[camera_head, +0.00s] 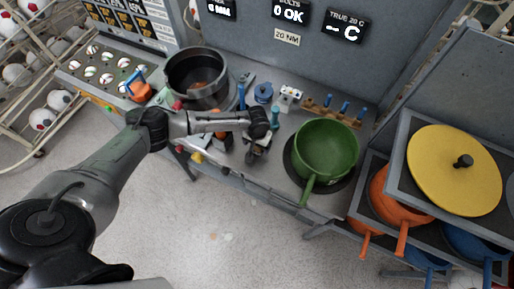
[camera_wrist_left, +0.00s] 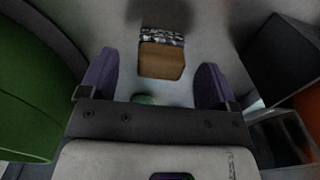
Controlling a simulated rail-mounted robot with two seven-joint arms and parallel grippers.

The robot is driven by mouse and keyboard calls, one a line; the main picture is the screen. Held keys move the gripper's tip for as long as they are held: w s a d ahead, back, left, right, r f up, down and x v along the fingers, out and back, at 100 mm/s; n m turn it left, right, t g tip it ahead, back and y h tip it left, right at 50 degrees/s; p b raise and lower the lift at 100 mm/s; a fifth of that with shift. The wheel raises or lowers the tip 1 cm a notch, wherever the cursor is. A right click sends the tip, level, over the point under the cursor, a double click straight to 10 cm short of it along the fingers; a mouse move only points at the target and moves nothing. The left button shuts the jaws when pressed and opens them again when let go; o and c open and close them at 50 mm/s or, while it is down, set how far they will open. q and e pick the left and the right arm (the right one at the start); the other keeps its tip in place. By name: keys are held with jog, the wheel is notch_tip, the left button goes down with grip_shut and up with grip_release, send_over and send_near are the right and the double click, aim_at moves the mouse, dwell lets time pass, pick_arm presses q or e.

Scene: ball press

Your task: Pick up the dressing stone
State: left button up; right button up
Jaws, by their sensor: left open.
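The block I take for the dressing stone (camera_wrist_left: 161,60) shows in the left wrist view, with a tan-brown face and a speckled grey band along its far edge. It lies on the grey bench top. My left gripper (camera_wrist_left: 157,76) is open, with its purple fingers on either side of the stone in the picture; I cannot tell the height gap. In the head view my left gripper (camera_head: 256,155) hangs over the front of the bench, left of the green pan, and the stone cannot be made out there. My right gripper is not in view.
The green pan (camera_head: 326,150) stands close right of my left gripper. A dark pot (camera_head: 196,70) stands to the left. A blue spool (camera_head: 263,91) and a rack of blue-handled tools (camera_head: 331,108) lie behind. A yellow lid (camera_head: 452,170) is at the right.

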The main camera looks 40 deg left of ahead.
aim_at(257, 149)
pick_arm(q)
jog(key=shift+s+f, duration=0.1)
jog(key=shift+f, duration=1.8)
jog(key=c, duration=1.1)
jog(key=shift+r, duration=0.1)
notch_tip(257, 149, up, 10)
